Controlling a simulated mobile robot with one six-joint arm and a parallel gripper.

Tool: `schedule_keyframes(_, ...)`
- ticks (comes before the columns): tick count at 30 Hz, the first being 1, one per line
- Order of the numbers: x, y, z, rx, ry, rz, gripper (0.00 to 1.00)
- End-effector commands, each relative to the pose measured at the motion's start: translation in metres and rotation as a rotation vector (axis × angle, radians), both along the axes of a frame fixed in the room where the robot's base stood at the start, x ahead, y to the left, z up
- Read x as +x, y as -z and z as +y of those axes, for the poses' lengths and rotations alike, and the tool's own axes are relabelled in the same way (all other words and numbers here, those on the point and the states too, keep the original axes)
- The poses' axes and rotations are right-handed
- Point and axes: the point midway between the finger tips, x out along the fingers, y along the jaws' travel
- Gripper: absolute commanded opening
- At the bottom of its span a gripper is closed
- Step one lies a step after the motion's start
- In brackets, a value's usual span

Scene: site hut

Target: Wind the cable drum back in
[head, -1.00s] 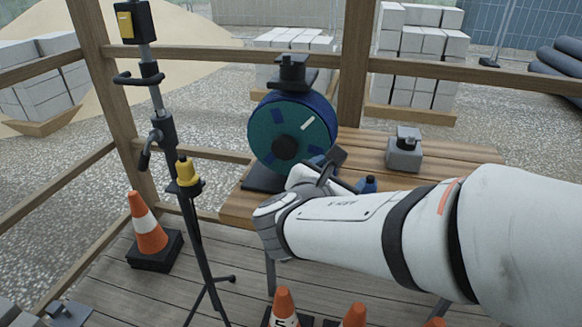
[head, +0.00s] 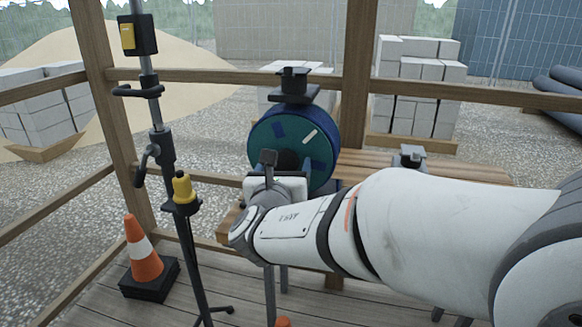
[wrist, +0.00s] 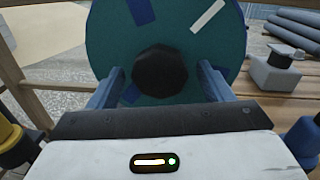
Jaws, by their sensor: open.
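The cable drum (head: 325,141) is a round teal and dark blue disc with blue patches and one white bar, standing upright on the wooden bench (head: 455,171). In the wrist view the drum (wrist: 215,45) fills the top middle, with a dark faceted knob (wrist: 160,72) at its centre. My gripper (wrist: 158,92) is open, its two blue fingers on either side of the knob's lower part in the picture. I cannot tell whether they touch it.
A black stand with a yellow-topped fitting (head: 182,188) and an orange cone (head: 143,250) stand left. A grey block (head: 411,157) sits on the bench, right of the drum. Wooden rails (head: 450,91) run behind. A blue bottle (wrist: 305,140) is at the wrist view's right edge.

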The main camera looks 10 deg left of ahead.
Motion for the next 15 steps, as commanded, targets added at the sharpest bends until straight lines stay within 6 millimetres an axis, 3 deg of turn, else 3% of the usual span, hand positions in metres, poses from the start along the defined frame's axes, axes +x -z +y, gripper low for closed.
schedule_keyframes(7,0.0011,0.0000,0.0000,0.000,0.000,0.001,0.73)
schedule_keyframes(15,0.0009,0.0000,-0.0002,0.001,0.000,0.001,0.52)
